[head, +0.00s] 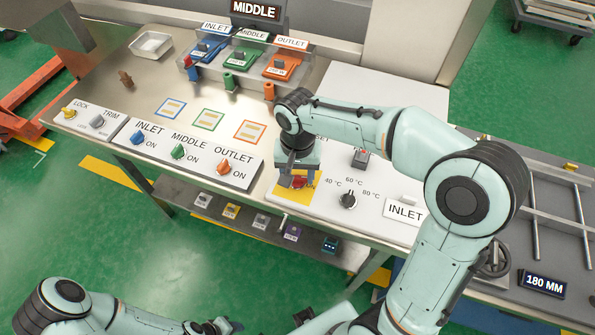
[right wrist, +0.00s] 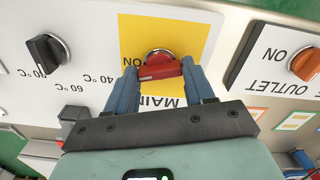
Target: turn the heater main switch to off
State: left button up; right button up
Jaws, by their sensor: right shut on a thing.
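The heater main switch is a red rotary handle (right wrist: 158,68) on a yellow plate (right wrist: 196,36) lettered MAIN, seen upside down in the right wrist view. Its bar lies crosswise in that view, and an ON mark shows beside it at picture left. My right gripper (right wrist: 160,80) is shut on the red handle, one blue finger at each end. In the head view my right gripper (head: 297,183) reaches down onto the yellow plate (head: 284,193) and mostly hides the switch. My left arm lies low at the bottom edge; its gripper (head: 214,327) shows only partly.
A temperature knob (head: 348,200) stands to the right of the switch. A panel with INLET, MIDDLE and OUTLET knobs (head: 178,152) lies to the left. A small dark block with a red top (head: 360,157) is near the right arm.

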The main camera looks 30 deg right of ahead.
jog(key=n, duration=0.3)
jog(key=shift+n, duration=0.4)
jog(key=n, duration=0.3)
jog(key=shift+n, duration=0.3)
jog(key=n, duration=0.3)
jog(key=shift+n+p, duration=0.3)
jog(key=shift+p, duration=0.05)
pick_arm(q)
jog(key=shift+w+r, duration=0.55)
jog(key=shift+r, duration=0.15)
pick_arm(e)
jog(key=shift+n, duration=1.8)
jog(key=o, duration=1)
jog(key=shift+o, duration=0.2)
